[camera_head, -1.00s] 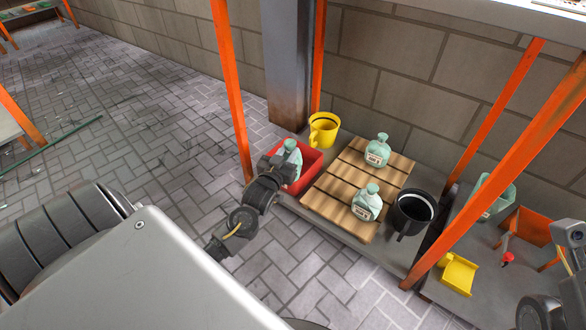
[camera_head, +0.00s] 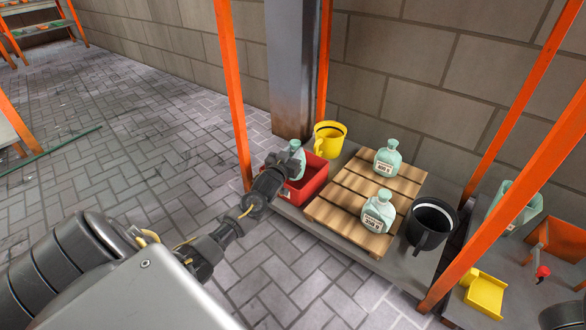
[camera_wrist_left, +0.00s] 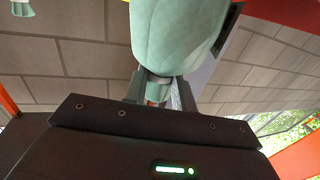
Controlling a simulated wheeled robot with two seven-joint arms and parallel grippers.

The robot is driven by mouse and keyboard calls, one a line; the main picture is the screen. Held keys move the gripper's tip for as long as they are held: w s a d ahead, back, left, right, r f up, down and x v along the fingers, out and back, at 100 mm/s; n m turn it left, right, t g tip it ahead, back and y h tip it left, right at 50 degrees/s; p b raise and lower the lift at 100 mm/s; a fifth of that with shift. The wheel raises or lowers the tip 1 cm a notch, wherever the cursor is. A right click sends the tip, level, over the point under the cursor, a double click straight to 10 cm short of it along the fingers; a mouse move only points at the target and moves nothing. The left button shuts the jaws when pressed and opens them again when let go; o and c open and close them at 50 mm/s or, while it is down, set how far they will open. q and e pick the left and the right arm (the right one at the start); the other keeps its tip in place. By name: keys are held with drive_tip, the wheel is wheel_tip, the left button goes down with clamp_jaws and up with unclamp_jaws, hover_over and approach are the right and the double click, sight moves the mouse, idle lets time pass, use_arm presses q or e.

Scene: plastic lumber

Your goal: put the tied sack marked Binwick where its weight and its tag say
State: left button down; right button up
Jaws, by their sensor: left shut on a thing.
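My left gripper (camera_head: 288,163) is shut on the neck of a pale green tied sack (camera_head: 297,155), at the red crate (camera_head: 309,184). The left wrist view shows the sack's body (camera_wrist_left: 178,38) large, with its neck between the fingers (camera_wrist_left: 157,88). I cannot tell whether its base rests in the crate or hangs above it. No tag on it is readable. Two similar sacks with white labels, a back one (camera_head: 387,158) and a front one (camera_head: 378,212), stand upright on the slatted wooden pallet (camera_head: 342,206); their labels are too small to read. My right gripper is not in view.
A yellow bucket (camera_head: 328,139) stands behind the crate and a black bucket (camera_head: 430,224) right of the pallet. An orange post (camera_head: 231,90) rises close to my left arm. A yellow scoop (camera_head: 485,294) and a green container (camera_head: 515,208) are at the right. Paved floor is free at left.

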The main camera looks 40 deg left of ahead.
use_arm(q)
drive_tip(key=shift+w+a, duration=0.15)
drive_tip(key=shift+f, duration=0.1)
drive_tip(key=shift+w+a+f+b, duration=0.15)
drive_tip(key=shift+f+b, duration=0.15)
drive_tip(key=shift+b, duration=0.05)
drive_tip(key=f+b, duration=0.2)
drive_tip(key=f, duration=0.1)
drive_tip(key=shift+w+a+f, duration=0.1)
drive_tip(key=shift+w+f, duration=0.1)
drive_tip(key=shift+f, duration=0.05)
drive_tip(key=shift+r, duration=0.1)
